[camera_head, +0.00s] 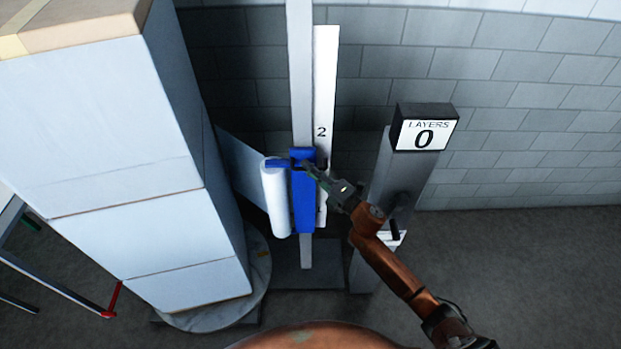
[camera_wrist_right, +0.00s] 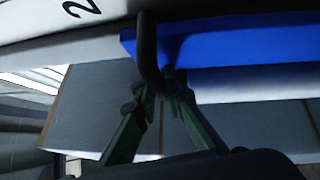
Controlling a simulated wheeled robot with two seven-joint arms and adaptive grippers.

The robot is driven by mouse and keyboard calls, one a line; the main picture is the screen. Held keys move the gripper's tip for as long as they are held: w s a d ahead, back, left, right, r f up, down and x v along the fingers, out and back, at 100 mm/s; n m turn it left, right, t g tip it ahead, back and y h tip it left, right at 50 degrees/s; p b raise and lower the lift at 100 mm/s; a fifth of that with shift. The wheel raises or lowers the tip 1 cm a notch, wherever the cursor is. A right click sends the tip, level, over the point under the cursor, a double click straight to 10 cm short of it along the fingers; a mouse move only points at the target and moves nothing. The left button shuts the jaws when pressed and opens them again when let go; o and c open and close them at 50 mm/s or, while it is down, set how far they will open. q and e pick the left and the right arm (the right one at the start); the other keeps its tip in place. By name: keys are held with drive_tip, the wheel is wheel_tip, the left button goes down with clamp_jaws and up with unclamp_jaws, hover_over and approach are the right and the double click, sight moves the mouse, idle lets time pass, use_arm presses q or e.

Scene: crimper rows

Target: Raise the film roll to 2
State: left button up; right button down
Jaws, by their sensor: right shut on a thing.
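The white film roll (camera_head: 277,203) stands upright on the left of a blue carriage (camera_head: 304,205) on a grey mast (camera_head: 301,60). A white scale strip (camera_head: 326,85) behind the mast shows a 2 (camera_head: 321,132); the carriage's top edge is a little below that number. My right gripper (camera_head: 309,170) is at the carriage's upper right side. In the wrist view my right gripper (camera_wrist_right: 163,85) is shut on a dark bar handle (camera_wrist_right: 147,50) beside the blue carriage (camera_wrist_right: 235,42). The lower scale marks are mostly hidden. My left gripper is out of view.
A tall film-covered stack (camera_head: 130,150) stands on a round turntable (camera_head: 262,285) at left. A grey post (camera_head: 385,190) with a sign (camera_head: 424,134) reading LAYERS 0 stands at right, behind my right arm. A red-ended bar (camera_head: 113,300) is at lower left.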

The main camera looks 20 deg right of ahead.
wheel_tip(320, 180, up, 8)
drive_tip(key=p, duration=0.5)
drive_tip(key=shift+r, duration=0.15)
drive_tip(key=c, duration=2)
unclamp_jaws()
drive_tip(key=shift+o, duration=0.2)
drive_tip(key=shift+s+d, duration=0.1)
drive_tip(key=shift+s, duration=0.1)
drive_tip(key=v, duration=1.1)
drive_tip(key=shift+s+d, duration=0.15)
drive_tip(key=shift+s, duration=0.05)
